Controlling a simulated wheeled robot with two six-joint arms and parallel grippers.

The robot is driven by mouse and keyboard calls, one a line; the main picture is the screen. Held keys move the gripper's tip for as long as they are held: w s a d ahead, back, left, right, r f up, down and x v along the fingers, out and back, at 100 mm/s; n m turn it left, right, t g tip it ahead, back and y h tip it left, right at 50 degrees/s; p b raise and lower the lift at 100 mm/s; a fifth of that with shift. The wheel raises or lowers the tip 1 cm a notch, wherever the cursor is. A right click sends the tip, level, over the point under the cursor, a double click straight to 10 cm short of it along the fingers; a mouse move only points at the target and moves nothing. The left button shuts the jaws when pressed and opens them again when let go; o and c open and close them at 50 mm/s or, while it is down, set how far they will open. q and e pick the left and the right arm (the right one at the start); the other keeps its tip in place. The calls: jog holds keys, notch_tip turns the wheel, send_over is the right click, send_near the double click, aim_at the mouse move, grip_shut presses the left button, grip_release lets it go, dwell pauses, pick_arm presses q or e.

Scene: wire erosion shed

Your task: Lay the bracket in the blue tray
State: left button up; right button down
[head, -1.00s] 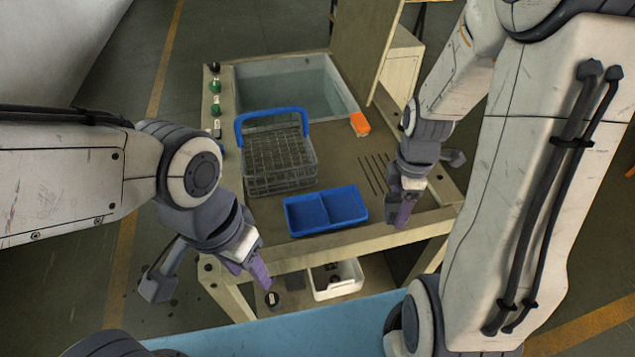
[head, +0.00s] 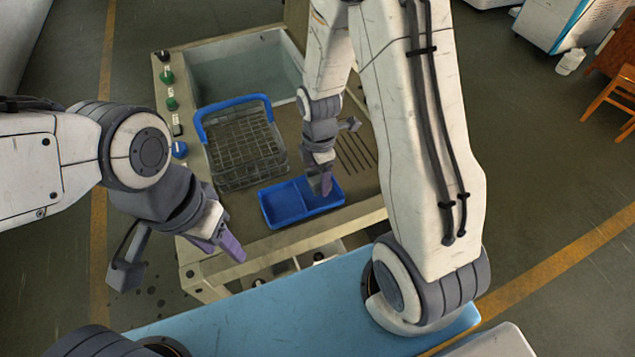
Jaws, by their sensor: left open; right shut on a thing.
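The blue tray (head: 283,206) has two compartments and sits on the bench near its front edge. My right gripper (head: 323,187) points down over the tray's right compartment. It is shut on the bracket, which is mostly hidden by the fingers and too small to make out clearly. I cannot tell whether the bracket touches the tray floor. My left gripper (head: 226,243) is open and empty, to the left of the tray by the bench's front left corner.
A wire basket (head: 240,150) with a blue handle stands just behind the tray. A water tank (head: 240,70) is at the back of the bench. Slots (head: 355,153) lie right of the tray. Knobs and buttons (head: 170,102) line the left edge.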

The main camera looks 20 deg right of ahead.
aim_at(318, 181)
jog(key=shift+f+p, duration=0.3)
jog(key=shift+f, duration=1.7)
jog(key=shift+f, duration=0.2)
jog(key=shift+c, duration=0.8)
grip_release()
jog(key=shift+r, duration=0.1)
